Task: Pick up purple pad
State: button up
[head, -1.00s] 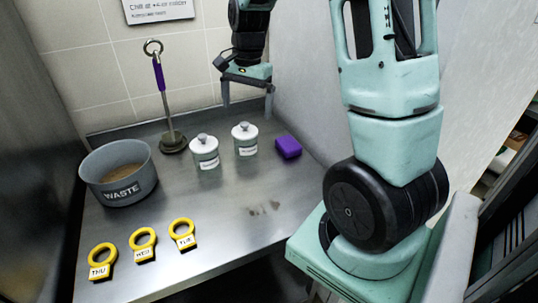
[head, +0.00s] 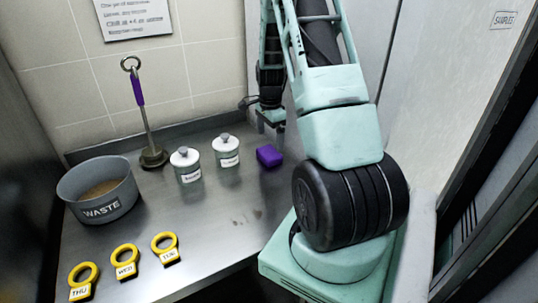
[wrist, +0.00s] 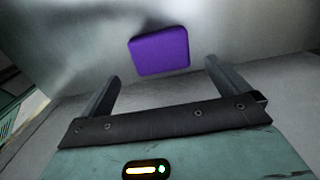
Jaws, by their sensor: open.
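The purple pad (head: 269,156) is a small block lying on the steel counter, right of the two white lidded jars. In the wrist view the purple pad (wrist: 160,51) sits beyond my fingertips, roughly centred between them. My gripper (head: 270,126) hangs fingers-down just above and behind the pad in the head view. In the wrist view my gripper (wrist: 160,77) is open, with nothing between its fingers. I see a gap between the fingers and the pad in the wrist view.
Two lidded jars (head: 226,151) (head: 186,165) stand left of the pad. A plunger-like tool with a purple handle (head: 138,90) and a grey WASTE pot (head: 98,190) stand farther left. Yellow ring tags (head: 125,262) lie at the front. The counter front of the pad is clear.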

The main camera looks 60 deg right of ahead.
aim_at(269, 152)
jog(key=shift+w+a+f+p, duration=0.1)
jog(key=shift+f+p, duration=0.75)
jog(key=shift+f, duration=2.4)
jog(key=c, duration=1)
jog(key=shift+o, duration=0.2)
notch_tip(269, 152, up, 10)
jog(key=b, duration=0.1)
jog(key=shift+b, duration=0.4)
jog(key=o, duration=0.4)
jog(key=shift+c, duration=1.3)
